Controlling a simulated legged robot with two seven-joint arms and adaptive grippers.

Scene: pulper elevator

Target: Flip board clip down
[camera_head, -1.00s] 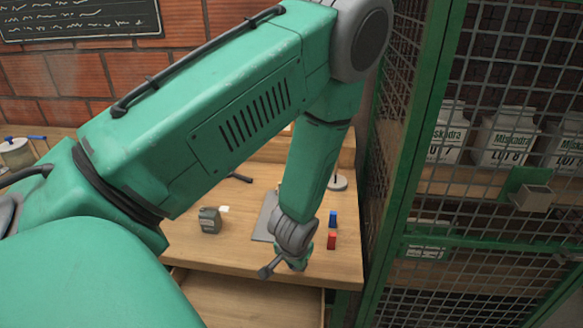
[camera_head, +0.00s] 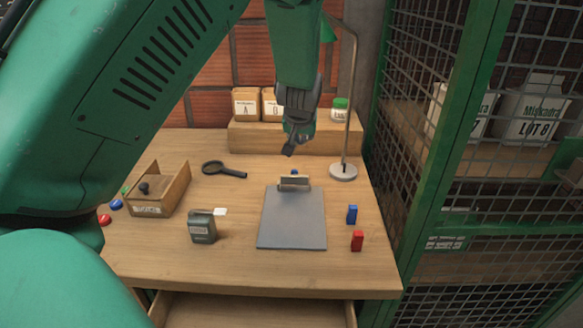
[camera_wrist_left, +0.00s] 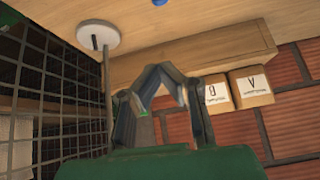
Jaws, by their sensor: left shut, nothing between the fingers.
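A grey clipboard (camera_head: 292,222) lies flat on the wooden table. Its clip (camera_head: 294,183) is at the far edge of the board and looks raised, standing up from it. My left gripper (camera_head: 289,151) hangs above the table, just behind and above the clip and apart from it. In the left wrist view the fingers of my left gripper (camera_wrist_left: 158,68) meet at their tips with nothing between them. The clipboard is not in the wrist view. My right gripper is not in view.
A lamp base (camera_head: 343,172) stands right of the clip, with a thin pole. A blue block (camera_head: 352,214) and a red block (camera_head: 357,240) stand right of the board. A dark box (camera_head: 202,226) and magnifier (camera_head: 224,170) are left. A wire cage (camera_head: 430,150) bounds the right.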

